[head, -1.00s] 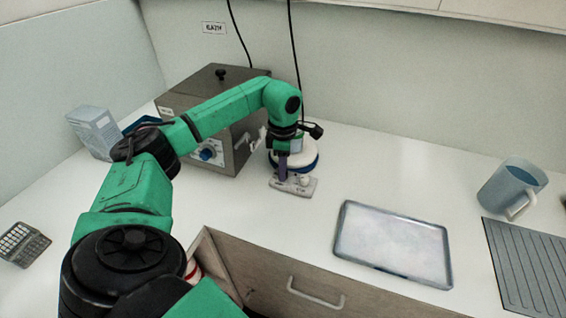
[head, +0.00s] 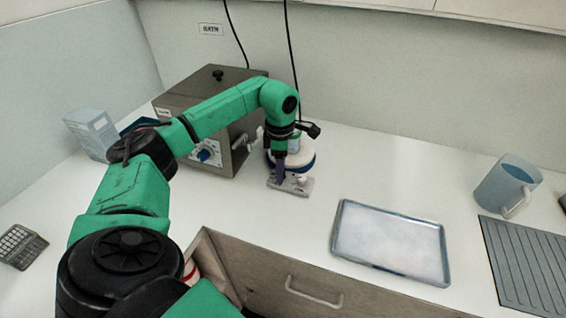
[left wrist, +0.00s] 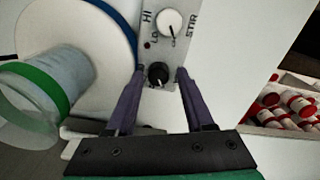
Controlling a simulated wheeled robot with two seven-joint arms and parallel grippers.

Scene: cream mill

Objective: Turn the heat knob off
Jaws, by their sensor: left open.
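A stirrer hotplate with a round white top and blue rim (head: 303,163) stands in front of the steel box. In the left wrist view its grey control panel (left wrist: 150,35) carries a white knob (left wrist: 170,23) beside the word STIR and a black knob (left wrist: 158,74) below it. HI and LO are printed on the panel; no heat label is readable. My left gripper (left wrist: 160,72) is open, its purple fingers on either side of the black knob. Contact cannot be told. In the head view the left gripper (head: 280,174) points down at the panel and hides the black knob.
A glass vessel with a green band (left wrist: 45,90) stands on the hotplate, close to my left finger. The steel bath box (head: 225,100) with a blue knob (head: 204,155) is behind. A metal tray (head: 390,242) and a blue jug (head: 507,184) are to the right.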

